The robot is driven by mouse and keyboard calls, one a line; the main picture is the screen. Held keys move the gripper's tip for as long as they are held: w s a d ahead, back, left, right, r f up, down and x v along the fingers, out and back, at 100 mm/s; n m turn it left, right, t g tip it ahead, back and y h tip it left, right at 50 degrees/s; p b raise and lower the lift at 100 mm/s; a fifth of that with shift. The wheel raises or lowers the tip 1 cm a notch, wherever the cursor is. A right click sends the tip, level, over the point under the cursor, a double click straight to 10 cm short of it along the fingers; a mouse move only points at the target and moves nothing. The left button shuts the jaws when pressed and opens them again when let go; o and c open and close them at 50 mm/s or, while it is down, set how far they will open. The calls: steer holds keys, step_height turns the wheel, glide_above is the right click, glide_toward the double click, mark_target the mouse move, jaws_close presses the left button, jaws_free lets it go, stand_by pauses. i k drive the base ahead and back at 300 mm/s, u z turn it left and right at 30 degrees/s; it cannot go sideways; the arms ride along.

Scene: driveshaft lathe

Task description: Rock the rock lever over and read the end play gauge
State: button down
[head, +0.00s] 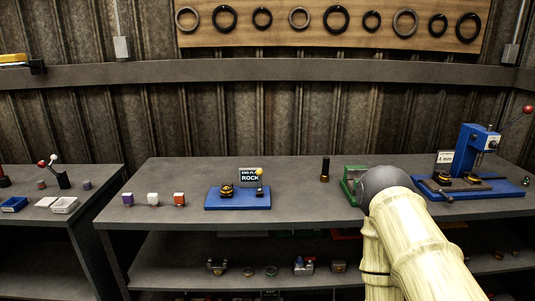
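A blue base plate (237,203) sits on the middle workbench, left of the bench's centre. A small sign (249,175) at its back reads "END PLAY" and "ROCK", with the top line partly hard to read. A short lever with a yellow ball knob (259,171) stands about upright at the right of the plate. A dark and yellow round part (227,190) sits at the left of the plate. I cannot make out a gauge dial or reading. My arm enters from the lower right, well right of the blue plate. My gripper is not in view.
A green item (352,184) is partly behind my arm. A blue press (470,160) is at the far right. The bench front around the plate is clear.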

mark_target(259, 172)
steer(key=i, duration=0.85)
steer(key=u, duration=0.05)
